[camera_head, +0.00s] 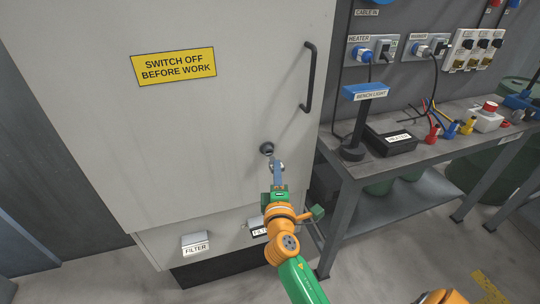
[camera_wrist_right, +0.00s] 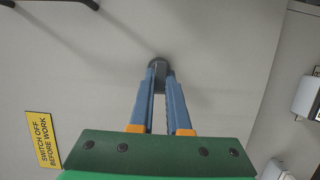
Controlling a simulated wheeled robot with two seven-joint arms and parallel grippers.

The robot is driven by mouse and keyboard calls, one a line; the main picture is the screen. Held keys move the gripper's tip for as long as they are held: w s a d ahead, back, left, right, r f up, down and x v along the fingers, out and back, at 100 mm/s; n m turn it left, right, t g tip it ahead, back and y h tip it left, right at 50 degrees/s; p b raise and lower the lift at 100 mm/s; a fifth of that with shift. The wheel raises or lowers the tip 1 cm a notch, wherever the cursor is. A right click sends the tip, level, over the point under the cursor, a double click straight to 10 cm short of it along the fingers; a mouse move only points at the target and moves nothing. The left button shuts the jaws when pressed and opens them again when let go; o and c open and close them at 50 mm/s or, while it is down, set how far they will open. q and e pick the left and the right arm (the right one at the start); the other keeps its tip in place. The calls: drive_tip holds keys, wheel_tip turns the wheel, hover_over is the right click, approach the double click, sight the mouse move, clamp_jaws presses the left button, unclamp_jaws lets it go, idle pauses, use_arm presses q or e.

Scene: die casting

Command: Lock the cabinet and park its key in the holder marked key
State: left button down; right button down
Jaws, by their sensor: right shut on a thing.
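The cabinet (camera_head: 105,120) is a large pale grey box with its door shut and a black bar handle (camera_head: 310,78). A dark round lock (camera_head: 267,148) sits low on its door. My right gripper (camera_head: 277,165) is at the lock, pointing at the door. In the right wrist view its blue fingers (camera_wrist_right: 161,92) are shut on a small dark piece, the key (camera_wrist_right: 160,70), against the door face. The fingers hide most of the key, so I cannot tell how deep it sits or how it is turned. I see no holder marked key. My left gripper is not in view.
Below the door are a holder marked FILTER (camera_head: 195,243) and another FILTER label (camera_head: 259,231), partly behind my arm. At right a grey bench (camera_head: 400,170) carries a bench light (camera_head: 366,92), a black heater box (camera_head: 392,138) and coloured plugs. Sockets line the wall above it.

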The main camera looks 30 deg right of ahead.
sight(272, 162)
drive_tip(key=shift+w+d+b, duration=0.25)
drive_tip(key=shift+w+b, duration=0.05)
drive_tip(key=shift+w, duration=0.7)
drive_tip(key=shift+w+d+b, duration=0.2)
drive_tip(key=shift+w+b, duration=0.1)
drive_tip(key=shift+w, duration=0.65)
idle(0.4)
drive_tip(key=shift+w+r, duration=0.1)
drive_tip(key=c, duration=0.8)
unclamp_jaws()
drive_tip(key=shift+w, duration=0.1)
drive_tip(key=s+d+p+v, duration=0.1)
drive_tip(key=v, duration=0.8)
drive_tip(key=shift+d, duration=0.35)
drive_tip(key=shift+w+f, duration=0.1)
drive_tip(key=shift+f, duration=0.15)
